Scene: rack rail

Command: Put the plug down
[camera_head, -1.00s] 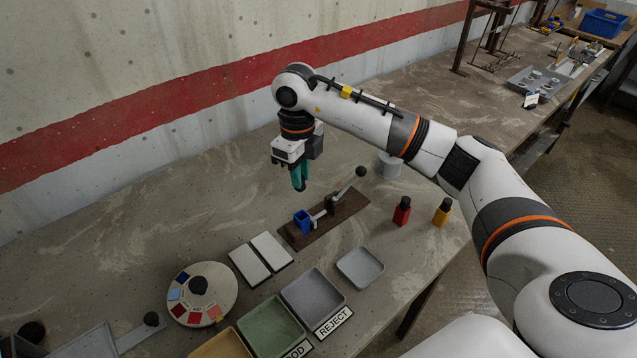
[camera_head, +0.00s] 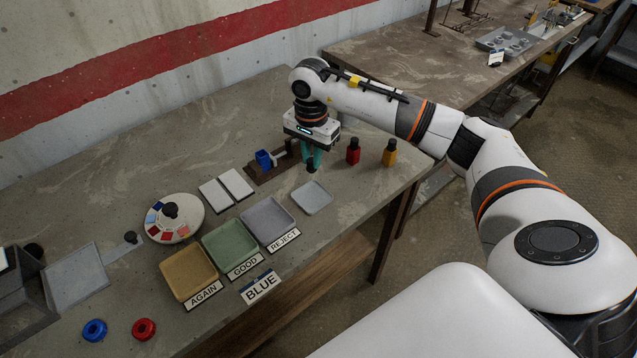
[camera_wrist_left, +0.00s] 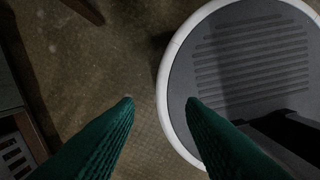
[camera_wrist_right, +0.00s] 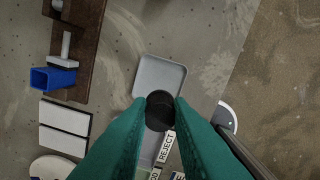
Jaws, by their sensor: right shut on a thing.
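My right gripper (camera_head: 312,158) is shut on the plug (camera_head: 311,166), a dark round piece whose lower end shows under the teal fingers. In the right wrist view the plug (camera_wrist_right: 160,110) sits between the fingertips, over the edge of a small light grey tray (camera_wrist_right: 158,78). In the head view that tray (camera_head: 312,198) lies just below and in front of the plug, and the plug appears to be above the table. My left gripper (camera_wrist_left: 158,102) shows only in its wrist view, open and empty, with floor and a round grey-and-white base beneath.
A lever fixture with a blue cup (camera_head: 263,158) stands left of the gripper. Red (camera_head: 353,151) and yellow (camera_head: 389,152) black-topped pieces stand right. Grey REJECT (camera_head: 268,219), green GOOD (camera_head: 231,245) and tan AGAIN (camera_head: 188,274) trays line the front. Open table lies behind.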

